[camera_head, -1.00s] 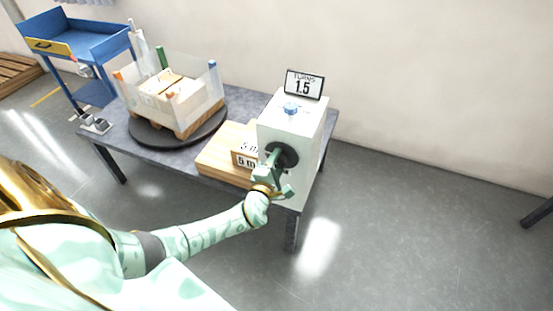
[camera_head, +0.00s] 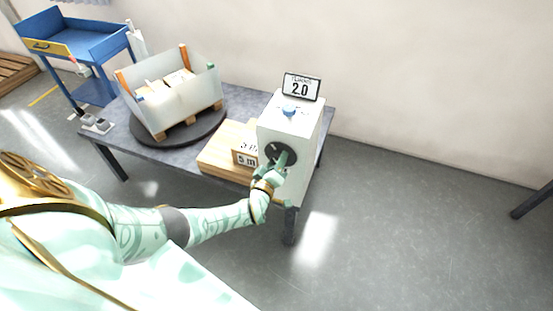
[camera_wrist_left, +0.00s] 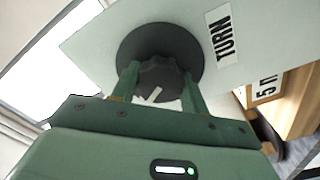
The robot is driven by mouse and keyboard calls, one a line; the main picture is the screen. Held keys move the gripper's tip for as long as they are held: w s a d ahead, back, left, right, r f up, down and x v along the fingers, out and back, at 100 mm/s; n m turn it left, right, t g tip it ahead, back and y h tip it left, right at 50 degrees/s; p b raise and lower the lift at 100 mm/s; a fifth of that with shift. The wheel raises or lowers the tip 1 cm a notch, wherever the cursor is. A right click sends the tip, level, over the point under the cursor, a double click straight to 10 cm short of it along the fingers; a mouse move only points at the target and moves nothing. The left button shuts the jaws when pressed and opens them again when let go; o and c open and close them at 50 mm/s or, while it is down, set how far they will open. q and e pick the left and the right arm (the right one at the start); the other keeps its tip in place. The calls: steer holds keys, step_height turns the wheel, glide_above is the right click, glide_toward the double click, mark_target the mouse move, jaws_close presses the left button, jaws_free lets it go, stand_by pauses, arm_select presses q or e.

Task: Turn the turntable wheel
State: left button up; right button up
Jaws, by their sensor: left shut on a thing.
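The turntable wheel is a dark round knob on the front of a white box (camera_head: 305,122). In the left wrist view the knob (camera_wrist_left: 160,72) sits on a black disc (camera_wrist_left: 188,42) beside a label reading TURN. My left gripper (camera_head: 280,160) is at the knob; in the wrist view its two green fingers (camera_wrist_left: 158,85) are shut on either side of it. The sign (camera_head: 302,87) on the box reads 2.0. The turntable (camera_head: 210,128) is a dark disc carrying a crate-like wrapped load (camera_head: 190,102) on a wooden pallet. My right gripper is not in view.
A wooden block (camera_head: 222,145) with a "5 m" sign (camera_head: 245,158) lies between box and turntable on the grey table (camera_head: 240,98). A blue cart (camera_head: 90,45) stands at the back left. The floor (camera_head: 400,220) at right is mostly clear.

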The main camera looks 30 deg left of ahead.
arm_select(q)
steer(key=m+p, duration=0.1)
steer(key=m, duration=0.4)
steer(key=shift+d+f+m, duration=0.1)
steer(key=shift+m, duration=0.6)
steer(key=o, duration=1)
steer(key=shift+s, duration=0.1)
steer(key=p+v, duration=0.6)
steer(key=v, duration=1)
steer(key=shift+s, duration=0.1)
